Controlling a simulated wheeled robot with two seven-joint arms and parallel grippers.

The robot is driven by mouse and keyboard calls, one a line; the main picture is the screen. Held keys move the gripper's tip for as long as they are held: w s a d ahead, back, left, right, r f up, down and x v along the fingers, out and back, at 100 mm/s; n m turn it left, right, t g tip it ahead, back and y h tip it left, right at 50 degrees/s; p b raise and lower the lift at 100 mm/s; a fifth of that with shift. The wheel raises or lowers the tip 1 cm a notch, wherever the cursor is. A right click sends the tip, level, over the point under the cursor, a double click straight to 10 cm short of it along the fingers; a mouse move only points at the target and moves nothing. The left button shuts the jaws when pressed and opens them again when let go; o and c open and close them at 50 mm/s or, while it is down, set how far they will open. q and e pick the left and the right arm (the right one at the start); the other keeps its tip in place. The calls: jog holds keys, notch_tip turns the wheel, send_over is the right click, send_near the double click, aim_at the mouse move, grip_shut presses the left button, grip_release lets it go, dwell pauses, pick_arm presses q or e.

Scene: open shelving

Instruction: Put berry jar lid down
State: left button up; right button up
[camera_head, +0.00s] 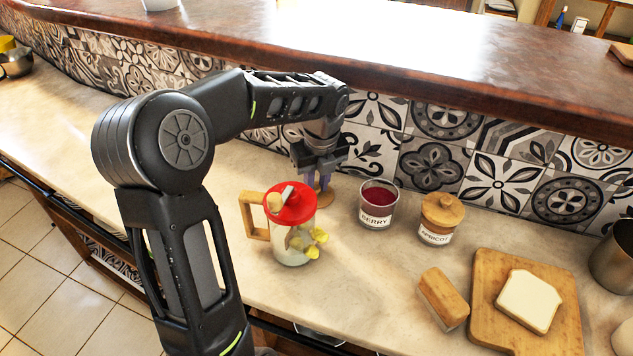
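The berry jar (378,205) stands uncovered on the counter, with dark red jam inside and a "BERRY" label. The round wooden berry jar lid (326,198) is left of the jar, at or just above the counter behind the pitcher. My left gripper (318,182) points down over this lid, and its fingers appear closed around the knob. The pitcher and fingers partly hide the lid, so I cannot tell whether it touches the counter. My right gripper is not in view.
A red-lidded glass pitcher (293,240) with a wooden handle stands close in front of the lid. The lidded apricot jar (438,220) is right of the berry jar. A wooden block (442,297) and a cutting board (485,320) with bread (527,300) lie front right. The tiled wall (420,155) rises behind.

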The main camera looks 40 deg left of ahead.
aim_at(320, 200)
pick_arm(q)
jog(key=o, duration=0.4)
jog(key=r, duration=0.4)
jog(key=d+r, duration=0.1)
jog(key=r, duration=0.3)
jog(key=s+r, duration=0.1)
jog(key=r, duration=0.3)
jog(key=shift+d+r+p, duration=0.1)
jog(key=shift+d+p, duration=0.2)
dwell(0.4)
